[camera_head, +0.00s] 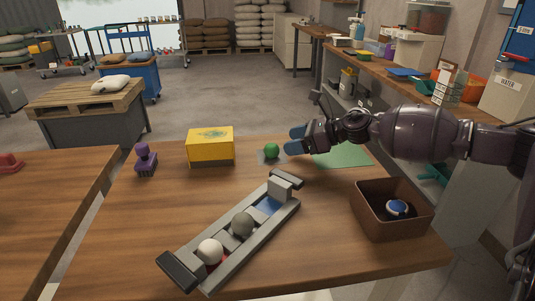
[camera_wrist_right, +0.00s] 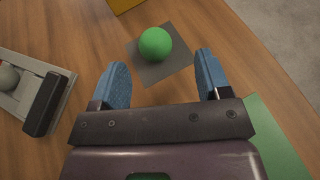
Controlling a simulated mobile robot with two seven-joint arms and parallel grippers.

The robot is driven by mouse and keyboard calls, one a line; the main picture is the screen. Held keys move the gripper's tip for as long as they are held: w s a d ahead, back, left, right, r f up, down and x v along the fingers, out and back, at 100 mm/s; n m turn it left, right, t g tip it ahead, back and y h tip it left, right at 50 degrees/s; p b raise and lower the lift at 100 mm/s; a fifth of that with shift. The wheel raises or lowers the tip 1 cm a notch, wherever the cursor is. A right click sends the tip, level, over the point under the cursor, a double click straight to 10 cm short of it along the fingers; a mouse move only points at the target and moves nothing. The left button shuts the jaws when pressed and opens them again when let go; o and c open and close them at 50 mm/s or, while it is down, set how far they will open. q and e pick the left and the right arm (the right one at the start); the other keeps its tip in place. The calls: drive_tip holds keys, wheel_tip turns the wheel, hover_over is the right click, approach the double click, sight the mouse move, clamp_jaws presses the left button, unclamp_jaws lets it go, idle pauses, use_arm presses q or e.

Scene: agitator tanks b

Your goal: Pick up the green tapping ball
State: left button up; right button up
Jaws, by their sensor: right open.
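The green ball (camera_head: 271,151) sits on a small grey mat (camera_head: 262,159) towards the back of the wooden table. In the right wrist view the green ball (camera_wrist_right: 155,44) rests on the grey mat (camera_wrist_right: 178,63), ahead of the fingertips. My right gripper (camera_head: 294,139) comes in from the right and is just right of the ball, apart from it. In the wrist view my right gripper (camera_wrist_right: 160,72) is open, with its blue fingers spread and nothing between them. My left gripper does not show.
A yellow box (camera_head: 210,147) stands left of the ball, with a purple stamp-like object (camera_head: 146,159) further left. A grey tray (camera_head: 259,247) holding a white and a grey ball lies in front. A brown bin (camera_head: 372,216) with a blue-and-white item is at right. A green mat (camera_head: 342,157) lies behind.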

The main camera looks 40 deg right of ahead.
sight(275, 145)
drive_tip(key=shift+w+a+f, duration=0.2)
drive_tip(key=shift+w+a, duration=0.05)
drive_tip(key=shift+w, duration=0.1)
drive_tip(key=shift+w+a+f+b, duration=0.15)
drive_tip(key=shift+a+f+b, duration=0.1)
drive_tip(key=shift+b, duration=0.05)
drive_tip(key=x, duration=0.1)
drive_tip(key=b+x, duration=0.2)
drive_tip(key=shift+a+f, duration=0.3)
drive_tip(key=shift+f, duration=0.05)
drive_tip(key=shift+w+a, duration=0.25)
drive_tip(key=shift+w, duration=0.1)
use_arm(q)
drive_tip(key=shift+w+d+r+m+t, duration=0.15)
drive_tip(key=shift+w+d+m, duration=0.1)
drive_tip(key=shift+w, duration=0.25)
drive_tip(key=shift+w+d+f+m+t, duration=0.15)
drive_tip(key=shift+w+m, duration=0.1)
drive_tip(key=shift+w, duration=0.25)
use_arm(e)
drive_tip(key=shift+r, duration=0.2)
drive_tip(key=c, duration=1)
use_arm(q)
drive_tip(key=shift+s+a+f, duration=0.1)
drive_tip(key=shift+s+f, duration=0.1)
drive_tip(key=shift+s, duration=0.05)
use_arm(e)
drive_tip(key=shift+o, duration=0.2)
